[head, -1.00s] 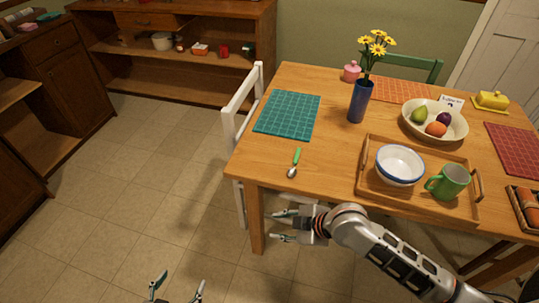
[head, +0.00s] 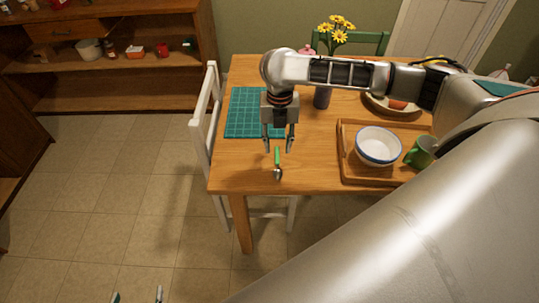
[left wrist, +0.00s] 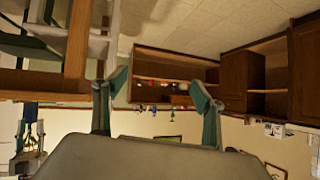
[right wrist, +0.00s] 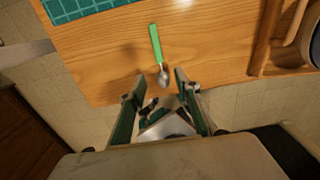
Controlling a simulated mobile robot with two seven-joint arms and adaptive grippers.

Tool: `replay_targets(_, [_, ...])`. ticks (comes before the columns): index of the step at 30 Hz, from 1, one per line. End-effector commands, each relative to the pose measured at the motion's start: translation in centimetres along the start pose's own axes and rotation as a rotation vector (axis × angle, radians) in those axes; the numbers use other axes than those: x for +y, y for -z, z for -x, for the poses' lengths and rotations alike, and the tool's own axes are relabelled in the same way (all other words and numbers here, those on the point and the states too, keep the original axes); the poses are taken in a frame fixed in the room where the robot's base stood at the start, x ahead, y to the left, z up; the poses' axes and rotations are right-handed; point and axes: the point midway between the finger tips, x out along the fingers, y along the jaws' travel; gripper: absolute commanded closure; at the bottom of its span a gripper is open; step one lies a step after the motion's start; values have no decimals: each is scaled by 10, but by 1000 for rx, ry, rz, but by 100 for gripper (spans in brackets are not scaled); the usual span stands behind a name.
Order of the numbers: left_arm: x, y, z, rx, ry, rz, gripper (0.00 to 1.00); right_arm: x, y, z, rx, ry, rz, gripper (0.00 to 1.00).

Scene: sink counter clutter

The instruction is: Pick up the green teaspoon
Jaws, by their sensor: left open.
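The green teaspoon (head: 277,159) lies on the wooden table near its front edge, green handle toward the back and metal bowl toward the front. In the right wrist view the teaspoon (right wrist: 156,46) lies ahead, its bowl end between the fingertips. My right gripper (head: 278,146) points down over the handle end, open and empty; its open fingers also show in the right wrist view (right wrist: 156,88). I cannot tell its exact height above the table. My left gripper (head: 138,297) is open and empty, low over the floor at the bottom edge; it also shows in the left wrist view (left wrist: 160,84).
A teal placemat (head: 245,112) lies behind and left of the teaspoon. A wooden tray (head: 345,160) with a white bowl (head: 378,147) and green mug (head: 420,153) stands to the right. A white chair (head: 205,125) stands at the left.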

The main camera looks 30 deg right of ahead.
Motion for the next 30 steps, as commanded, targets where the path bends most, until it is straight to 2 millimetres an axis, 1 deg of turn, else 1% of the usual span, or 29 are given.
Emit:
replay_targets(2, [1, -2, 0, 1, 0, 0, 30, -1, 1, -8, 4, 4, 3, 67])
replay_targets(6, [4, -14, 2, -17, -5, 2, 30, -1, 1, -24, 4, 4, 2, 67])
replay_targets(11, [7, -24, 2, -31, -8, 3, 30, 0, 2, -34, 3, 2, 1, 67])
replay_targets(19, [7, -31, -4, -31, -8, 0, 30, 0, 4, -72, 3, 2, -1, 67])
replay_targets(22, [6, -30, -5, -28, -7, 0, 30, 1, 4, -77, 3, 0, 0, 67])
replay_targets(27, [5, -26, -5, -21, -6, -1, 30, 1, 4, -76, 1, 0, 0, 67])
replay_targets(28, [5, -25, -5, -20, -5, -1, 30, 1, 4, -76, 1, 0, 0, 70])
replay_targets(29, [5, -25, -5, -19, -5, -1, 30, 1, 4, -76, 1, 0, 0, 78])
replay_targets(30, [5, -24, -5, -18, -5, -1, 30, 1, 4, -76, 1, 0, 0, 88])
